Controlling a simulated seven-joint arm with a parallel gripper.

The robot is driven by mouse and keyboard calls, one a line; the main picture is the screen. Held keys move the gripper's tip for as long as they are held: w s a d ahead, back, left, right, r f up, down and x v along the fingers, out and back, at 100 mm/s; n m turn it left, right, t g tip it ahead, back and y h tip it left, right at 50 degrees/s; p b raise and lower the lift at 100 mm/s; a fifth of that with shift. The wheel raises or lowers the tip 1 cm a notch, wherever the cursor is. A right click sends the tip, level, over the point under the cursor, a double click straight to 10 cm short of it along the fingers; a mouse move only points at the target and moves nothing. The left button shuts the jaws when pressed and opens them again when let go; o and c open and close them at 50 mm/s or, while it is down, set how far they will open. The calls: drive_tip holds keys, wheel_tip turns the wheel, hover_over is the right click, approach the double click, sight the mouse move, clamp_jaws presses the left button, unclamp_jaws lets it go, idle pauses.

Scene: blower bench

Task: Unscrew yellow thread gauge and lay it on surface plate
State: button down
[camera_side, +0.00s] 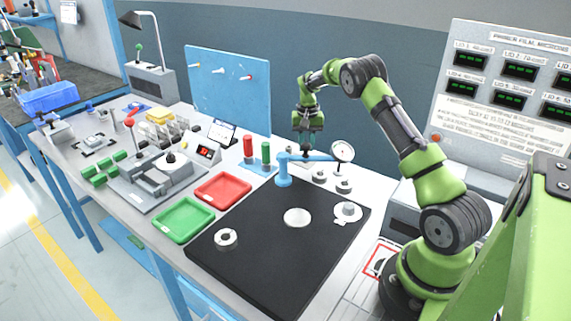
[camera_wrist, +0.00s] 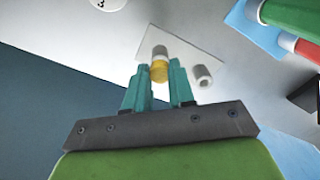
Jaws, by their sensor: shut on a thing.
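My gripper (camera_side: 305,153) points down at the back of the bench, behind the blue arm of the dial stand. In the wrist view my gripper's teal fingers (camera_wrist: 158,75) are shut on the yellow thread gauge (camera_wrist: 159,71), one finger on each side. A pale grey cylindrical end lines up with the yellow part beyond the fingertips, over a light square plate (camera_wrist: 183,43). I cannot tell whether the thread is engaged. In the side view the gauge is too small or hidden to make out. The black surface plate (camera_side: 255,275) lies in front of my gripper.
A blue stand (camera_side: 284,175) with a dial (camera_side: 342,151) stands between my gripper and the black plate. A ring (camera_side: 226,237), a pale disc (camera_side: 298,217) and another part (camera_side: 347,211) occupy the plate. A hollow grey cylinder (camera_wrist: 203,77) is right beside the gauge.

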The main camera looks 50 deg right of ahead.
drive_tip(key=n, duration=1.3)
drive_tip(key=shift+n, duration=0.3)
drive_tip(key=n, duration=1)
drive_tip(key=c, duration=1.2)
unclamp_jaws()
drive_tip(key=shift+c, duration=0.2)
